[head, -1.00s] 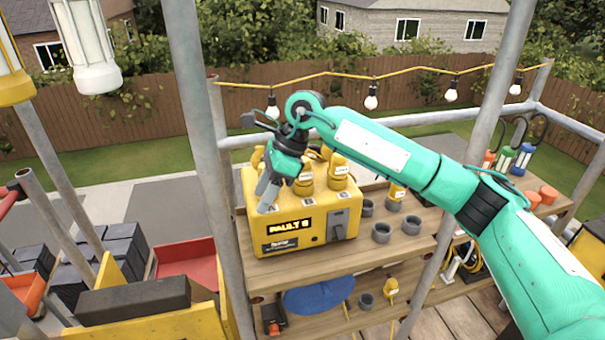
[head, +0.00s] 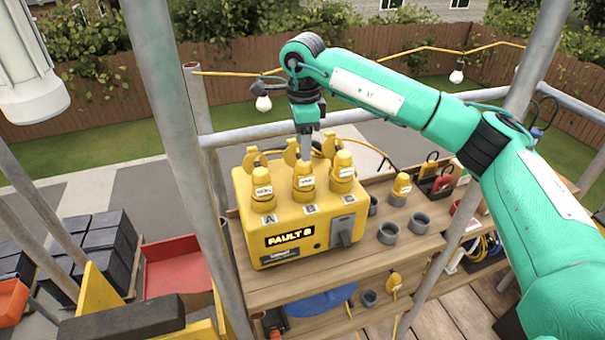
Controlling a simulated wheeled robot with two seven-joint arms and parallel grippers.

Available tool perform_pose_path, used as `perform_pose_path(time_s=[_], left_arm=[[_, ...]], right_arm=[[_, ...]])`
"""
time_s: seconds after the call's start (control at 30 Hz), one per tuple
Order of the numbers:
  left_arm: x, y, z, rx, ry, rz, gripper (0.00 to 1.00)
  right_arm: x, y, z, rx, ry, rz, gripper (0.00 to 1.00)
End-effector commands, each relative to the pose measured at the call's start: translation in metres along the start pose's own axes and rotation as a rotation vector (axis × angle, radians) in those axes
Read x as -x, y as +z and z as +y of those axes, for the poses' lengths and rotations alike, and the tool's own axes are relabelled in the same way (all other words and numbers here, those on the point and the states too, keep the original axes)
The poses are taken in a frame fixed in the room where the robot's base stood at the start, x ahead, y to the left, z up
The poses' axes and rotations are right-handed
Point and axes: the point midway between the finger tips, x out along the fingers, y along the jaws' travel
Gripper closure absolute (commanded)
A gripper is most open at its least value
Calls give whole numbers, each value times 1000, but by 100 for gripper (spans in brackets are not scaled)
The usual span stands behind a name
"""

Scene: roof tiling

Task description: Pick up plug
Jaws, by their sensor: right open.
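A yellow box (head: 290,240) with a display that appears to read "FAULT" stands on the wooden shelf. Three yellow plugs sit upright in its top: a left plug (head: 262,192) behind the letter A, a middle plug (head: 303,183) and a right plug (head: 343,172). Another yellow plug (head: 401,186) stands in a grey cup to the right, and one more yellow plug (head: 394,284) is at the lower shelf. My right gripper (head: 305,156) is open, pointing down just above the middle plug; whether it touches is unclear. My left gripper is out of view.
Empty grey cups (head: 388,233) stand on the shelf (head: 340,268) right of the box. Upright metal poles (head: 178,130) rise left of it and at right. A string of bulbs (head: 456,77) hangs behind. A red tray (head: 172,276) lies at left.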

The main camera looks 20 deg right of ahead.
Motion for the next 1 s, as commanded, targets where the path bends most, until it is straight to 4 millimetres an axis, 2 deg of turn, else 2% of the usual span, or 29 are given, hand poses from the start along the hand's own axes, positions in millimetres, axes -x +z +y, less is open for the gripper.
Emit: perform_pose_path(time_s=[0.1, 0.2, 0.47, 0.7, 0.83, 1.0], left_arm=[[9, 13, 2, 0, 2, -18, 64], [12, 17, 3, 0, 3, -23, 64], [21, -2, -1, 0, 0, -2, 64], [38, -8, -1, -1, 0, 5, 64], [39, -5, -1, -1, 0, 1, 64], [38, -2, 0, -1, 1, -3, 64]], right_arm=[[-21, 0, 1, 0, 4, 1, 48], [-34, 0, 0, 0, 3, 0, 48], [-52, -1, -1, -1, 3, 0, 48], [-84, -2, -2, 1, 4, -1, 48], [-94, -2, -3, 0, 1, -1, 48], [-95, -2, -3, 0, 1, -1, 48]])
